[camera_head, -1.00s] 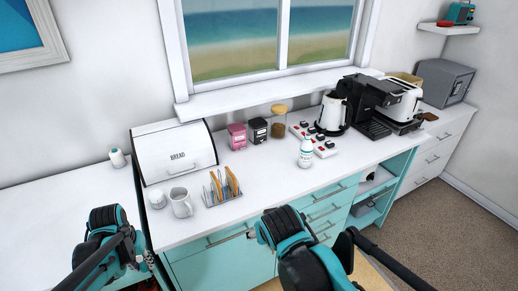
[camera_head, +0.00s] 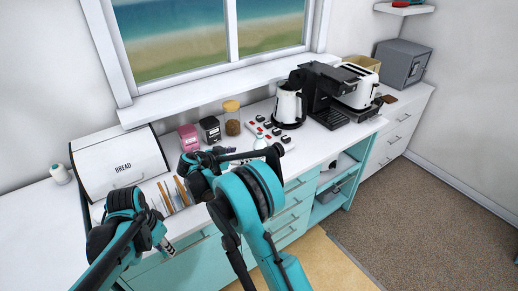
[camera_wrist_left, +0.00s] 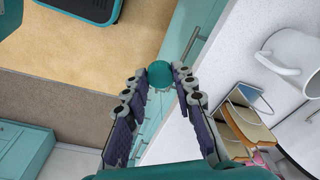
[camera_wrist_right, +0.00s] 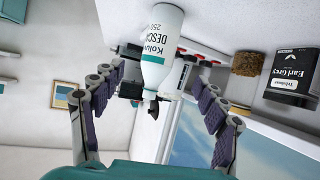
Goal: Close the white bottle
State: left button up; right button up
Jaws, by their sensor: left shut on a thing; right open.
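The white bottle (camera_wrist_right: 160,45) with a teal label stands on the counter; the right wrist view shows it upside down. In the head view only its top (camera_head: 260,142) shows behind my right arm. My right gripper (camera_wrist_right: 162,84) is open, with its fingers on either side of the bottle's upper part and no clear contact. My left gripper (camera_wrist_left: 160,77) is shut on a small round teal piece, apparently the cap (camera_wrist_left: 159,72). In the head view the left gripper (camera_head: 166,247) is in front of the counter's edge, well left of the bottle.
A toast rack (camera_head: 172,200) and bread box (camera_head: 118,163) stand at the left, and a white mug (camera_wrist_left: 292,60) near the left gripper. Tea tins (camera_head: 210,130), a jar (camera_head: 232,122), a power strip (camera_head: 268,130) and a kettle (camera_head: 289,104) stand behind the bottle.

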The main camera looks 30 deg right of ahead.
aim_at(255, 153)
pick_arm(q)
jog(key=shift+s+d+r, duration=0.1)
jog(key=shift+d+r, duration=0.05)
jog(key=shift+d, duration=0.4)
pick_arm(e)
jog(key=shift+w+d+f+m+h, duration=0.35)
jog(key=shift+w+f+m+h, duration=0.05)
jog(key=shift+w+f, duration=0.1)
jog(key=shift+r, duration=0.1)
pick_arm(q)
jog(key=shift+f+b, duration=0.7)
pick_arm(e)
jog(key=x, duration=0.7)
jog(key=shift+a, duration=0.1)
jog(key=shift+s, duration=0.1)
pick_arm(q)
jog(key=shift+f+b, duration=0.65)
jog(key=shift+f, duration=0.05)
pick_arm(e)
jog(key=x, duration=0.4)
jog(key=shift+s+d+f, duration=0.15)
jog(key=shift+d+f, duration=0.15)
jog(key=shift+f, duration=0.1)
jog(key=shift+d+f, duration=0.1)
jog(key=shift+d, duration=0.15)
